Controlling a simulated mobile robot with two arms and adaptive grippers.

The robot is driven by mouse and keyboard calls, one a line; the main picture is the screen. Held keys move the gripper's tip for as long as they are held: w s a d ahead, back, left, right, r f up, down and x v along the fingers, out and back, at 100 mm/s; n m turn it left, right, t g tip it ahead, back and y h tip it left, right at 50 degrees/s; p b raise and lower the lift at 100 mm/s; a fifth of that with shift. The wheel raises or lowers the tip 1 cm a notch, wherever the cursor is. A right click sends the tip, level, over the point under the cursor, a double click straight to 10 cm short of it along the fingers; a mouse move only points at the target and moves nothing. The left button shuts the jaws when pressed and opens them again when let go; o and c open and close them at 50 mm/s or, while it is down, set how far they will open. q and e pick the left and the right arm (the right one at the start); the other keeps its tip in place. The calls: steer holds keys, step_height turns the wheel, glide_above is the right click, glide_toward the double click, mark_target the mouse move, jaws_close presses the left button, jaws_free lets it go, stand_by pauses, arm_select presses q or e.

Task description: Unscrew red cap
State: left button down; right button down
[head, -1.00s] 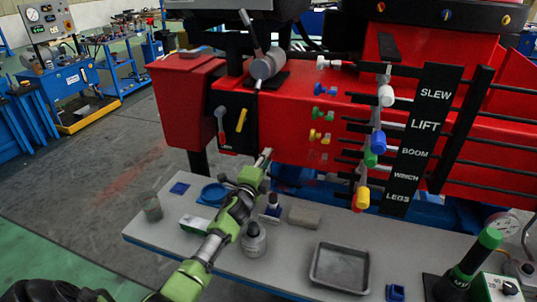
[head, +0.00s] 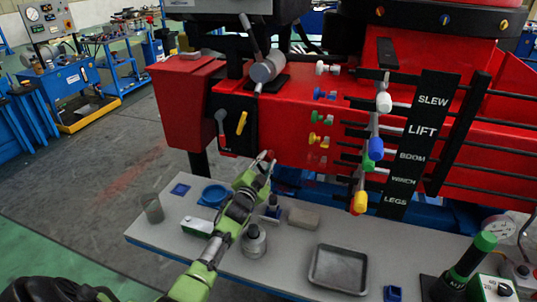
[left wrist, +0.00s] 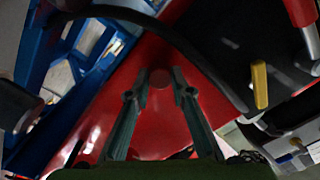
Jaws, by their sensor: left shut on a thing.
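The red cap (left wrist: 161,79) is a small round red piece between the two fingertips of my left gripper (left wrist: 161,84) in the left wrist view. My left gripper is shut on it. In the head view, my left gripper (head: 267,160) reaches up over the bench to the lower front of the red crane body, with a bit of the red cap (head: 270,154) showing between its fingers. Red on red makes it hard to tell whether the cap is seated on something or free. My right gripper is not in view.
A yellow handle (head: 242,122) and coloured lever knobs (head: 375,149) stick out from the crane nearby.

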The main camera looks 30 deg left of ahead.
arm_select(q)
steer(key=shift+f+n, duration=0.1)
steer(key=shift+n, duration=0.4)
steer(key=n+p, duration=0.1)
steer(key=n, duration=0.1)
steer(key=shift+n, duration=1.6)
steer(key=shift+n+p, duration=0.35)
steer(key=shift+n, duration=0.65)
steer(key=n, duration=0.3)
steer(key=shift+s, duration=0.1)
